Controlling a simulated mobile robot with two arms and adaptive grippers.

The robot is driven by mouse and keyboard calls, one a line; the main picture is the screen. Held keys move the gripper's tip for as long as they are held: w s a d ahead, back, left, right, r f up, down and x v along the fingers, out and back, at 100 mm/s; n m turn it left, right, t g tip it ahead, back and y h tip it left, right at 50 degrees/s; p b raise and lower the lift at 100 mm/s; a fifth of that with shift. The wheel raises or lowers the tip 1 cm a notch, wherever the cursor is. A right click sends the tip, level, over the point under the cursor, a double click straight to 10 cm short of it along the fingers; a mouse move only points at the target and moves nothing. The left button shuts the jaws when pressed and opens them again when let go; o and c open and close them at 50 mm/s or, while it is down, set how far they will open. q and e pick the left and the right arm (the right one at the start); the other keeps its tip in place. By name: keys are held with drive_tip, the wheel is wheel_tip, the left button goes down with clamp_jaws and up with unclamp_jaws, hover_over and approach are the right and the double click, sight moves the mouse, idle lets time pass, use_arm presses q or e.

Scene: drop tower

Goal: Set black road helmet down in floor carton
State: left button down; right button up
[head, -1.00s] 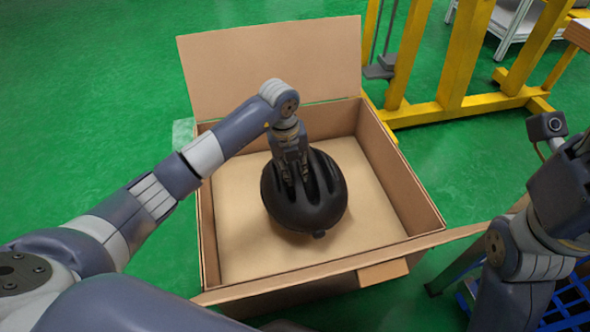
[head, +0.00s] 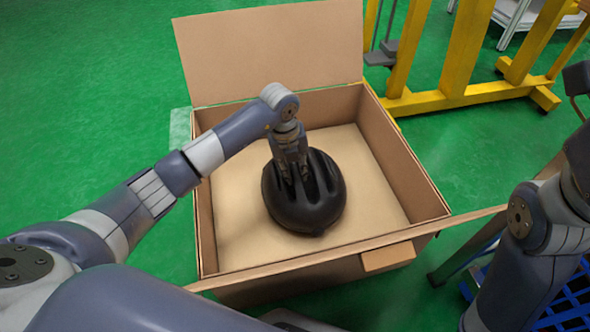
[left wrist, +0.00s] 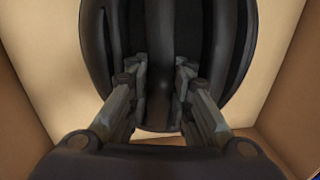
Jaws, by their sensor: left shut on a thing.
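The black road helmet (head: 318,205) is inside the open floor carton (head: 402,172), near the middle of its bottom, with its vented shell up. My left gripper (head: 294,180) reaches down from above and is shut on the helmet. In the left wrist view the two fingers (left wrist: 160,90) grip a rib of the helmet (left wrist: 215,50) between its vents. Whether the helmet rests on the carton's bottom or hangs just above it, I cannot tell for sure. My right arm shows at the right edge of the head view, but its gripper is out of view.
A yellow steel frame (head: 465,95) stands behind right. A blue crate (head: 560,300) lies at the lower right. The green floor (head: 90,100) at left is clear.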

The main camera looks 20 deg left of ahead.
use_arm(q)
drive_tip(key=shift+f, duration=0.55)
drive_tip(key=c, duration=1.3)
unclamp_jaws()
drive_tip(key=shift+c, duration=0.2)
drive_tip(key=c, duration=0.3)
drive_tip(key=shift+c, duration=0.2)
